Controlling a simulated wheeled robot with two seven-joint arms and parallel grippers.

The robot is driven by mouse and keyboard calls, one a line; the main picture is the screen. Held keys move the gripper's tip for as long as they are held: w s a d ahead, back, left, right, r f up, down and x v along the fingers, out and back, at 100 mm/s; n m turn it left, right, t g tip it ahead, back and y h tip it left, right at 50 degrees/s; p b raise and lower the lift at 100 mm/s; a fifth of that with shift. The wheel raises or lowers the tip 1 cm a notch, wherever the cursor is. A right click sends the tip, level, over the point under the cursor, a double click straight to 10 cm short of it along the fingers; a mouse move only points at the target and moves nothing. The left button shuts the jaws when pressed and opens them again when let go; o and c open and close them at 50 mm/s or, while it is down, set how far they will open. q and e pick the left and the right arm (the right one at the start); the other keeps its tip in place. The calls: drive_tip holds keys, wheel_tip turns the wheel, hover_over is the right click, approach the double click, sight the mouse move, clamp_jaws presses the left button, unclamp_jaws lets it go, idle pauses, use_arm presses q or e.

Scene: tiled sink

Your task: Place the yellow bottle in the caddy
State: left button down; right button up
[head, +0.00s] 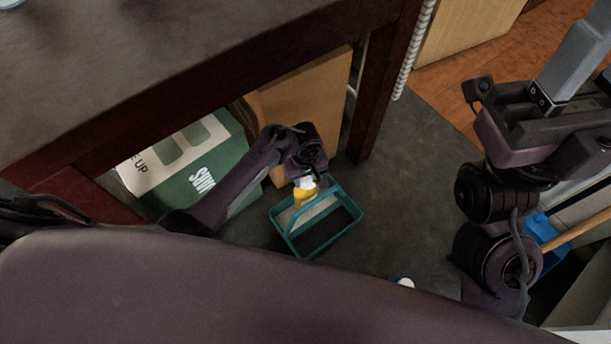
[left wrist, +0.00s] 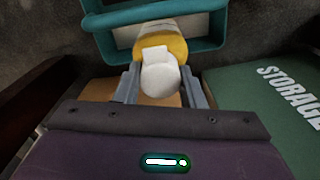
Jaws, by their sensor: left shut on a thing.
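The yellow bottle (head: 304,194) has a white top and hangs below my left gripper (head: 306,177). In the left wrist view, the gripper (left wrist: 160,88) is shut around the white top, and the yellow body (left wrist: 172,48) shows beyond it. The teal caddy (head: 349,228) stands on the floor. The bottle is over or inside its far left part; I cannot tell whether it touches the bottom. The caddy's rim also shows in the left wrist view (left wrist: 125,14). My right gripper (head: 570,75) is at the upper right, away from the caddy; its jaw opening is unclear.
A green and white box (head: 195,165) and a cardboard box (head: 300,95) stand beneath the dark counter (head: 190,60). A wooden leg (head: 385,85) rises behind the caddy. A blue object (head: 541,229) lies at right. The grey floor right of the caddy is clear.

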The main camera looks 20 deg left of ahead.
use_arm(q)
drive_tip(key=shift+f, duration=0.2)
drive_tip(key=c, duration=0.9)
unclamp_jaws()
